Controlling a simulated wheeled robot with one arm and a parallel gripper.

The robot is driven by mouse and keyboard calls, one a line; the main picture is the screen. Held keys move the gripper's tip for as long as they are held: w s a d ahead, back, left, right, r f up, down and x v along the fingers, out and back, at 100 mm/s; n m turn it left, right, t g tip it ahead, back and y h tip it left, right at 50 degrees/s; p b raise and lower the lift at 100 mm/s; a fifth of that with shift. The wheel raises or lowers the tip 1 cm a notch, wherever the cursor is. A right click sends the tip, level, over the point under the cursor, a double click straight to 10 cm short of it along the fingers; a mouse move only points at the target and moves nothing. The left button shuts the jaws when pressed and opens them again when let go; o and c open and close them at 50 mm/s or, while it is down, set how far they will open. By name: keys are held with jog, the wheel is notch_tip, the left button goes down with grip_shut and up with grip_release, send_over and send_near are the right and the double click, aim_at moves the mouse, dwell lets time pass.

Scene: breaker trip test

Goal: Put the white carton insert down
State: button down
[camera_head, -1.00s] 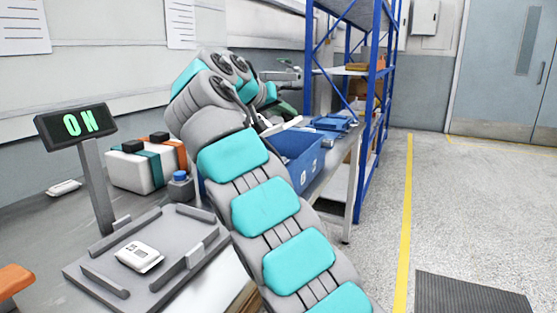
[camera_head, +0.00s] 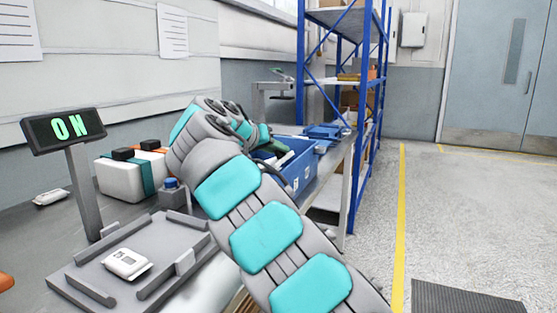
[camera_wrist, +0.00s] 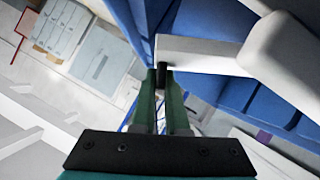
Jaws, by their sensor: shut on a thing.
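In the wrist view my gripper (camera_wrist: 165,82) has green fingers close together, shut on one end of a white bar-like piece, which I take to be the white carton insert (camera_wrist: 208,56). The insert stretches to the right in front of the blue bin (camera_wrist: 215,20). In the head view the same blue bin (camera_head: 303,172) stands beyond my arm, and my gripper (camera_head: 268,150) is at its near left side, largely hidden by the arm. Whether the insert touches the bin cannot be told.
A large rounded white object (camera_wrist: 285,48) overlaps the insert's right end in the wrist view. A grey tray (camera_head: 75,280) with a small white device (camera_head: 127,264), an ON display (camera_head: 65,129) and a strapped white box (camera_head: 120,180) stand left. A blue-framed shelf (camera_head: 366,110) rises behind the bin.

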jog(key=shift+f, duration=0.85)
jog(key=shift+f, duration=0.1)
jog(key=c, duration=0.9)
grip_release()
jog(key=shift+s, duration=0.1)
jog(key=shift+v, duration=6)
